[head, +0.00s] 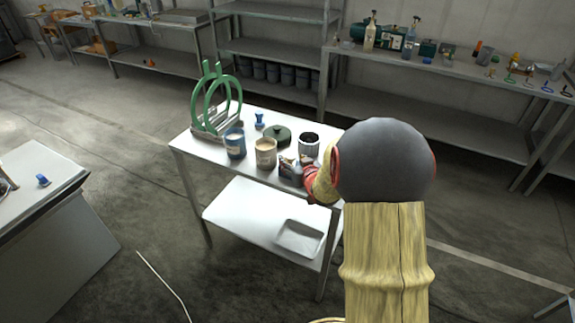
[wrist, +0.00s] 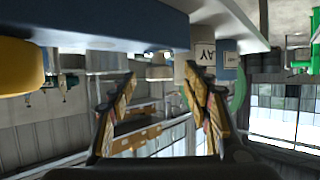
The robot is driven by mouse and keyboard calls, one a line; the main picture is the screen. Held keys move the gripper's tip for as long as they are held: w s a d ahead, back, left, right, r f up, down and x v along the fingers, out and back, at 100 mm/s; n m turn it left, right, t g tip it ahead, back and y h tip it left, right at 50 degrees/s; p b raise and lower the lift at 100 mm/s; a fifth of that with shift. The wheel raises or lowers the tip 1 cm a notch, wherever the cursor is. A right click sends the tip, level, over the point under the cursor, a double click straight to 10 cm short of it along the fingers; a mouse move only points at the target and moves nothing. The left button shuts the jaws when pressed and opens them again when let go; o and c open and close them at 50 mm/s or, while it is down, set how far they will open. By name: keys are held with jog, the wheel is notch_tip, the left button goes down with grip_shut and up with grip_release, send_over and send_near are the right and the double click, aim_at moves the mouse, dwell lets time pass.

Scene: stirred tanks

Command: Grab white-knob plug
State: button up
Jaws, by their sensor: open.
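I cannot pick out a white-knob plug with certainty in either view. In the head view my gripper (head: 304,165) reaches in from the right to the front edge of the small table, by a dark box-like item (head: 288,171); the small details at its tips are too fine to tell apart. In the wrist view my gripper (wrist: 160,74) shows two striped fingers spread apart with nothing between them. A dark blue surface (wrist: 95,22) fills the upper left of that view, close to the camera.
The white table (head: 214,160) holds a green rack (head: 211,102), a blue cup (head: 235,146), a beige cup (head: 266,155), a dark cup (head: 308,146), a dark green lid (head: 277,136) and a blue-knobbed piece (head: 259,121). A tray (head: 299,240) lies on the lower shelf.

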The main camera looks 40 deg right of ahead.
aim_at(292, 159)
jog(key=shift+b+x, duration=0.65)
jog(key=shift+x, duration=1.3)
jog(key=shift+c, duration=1)
grip_shut()
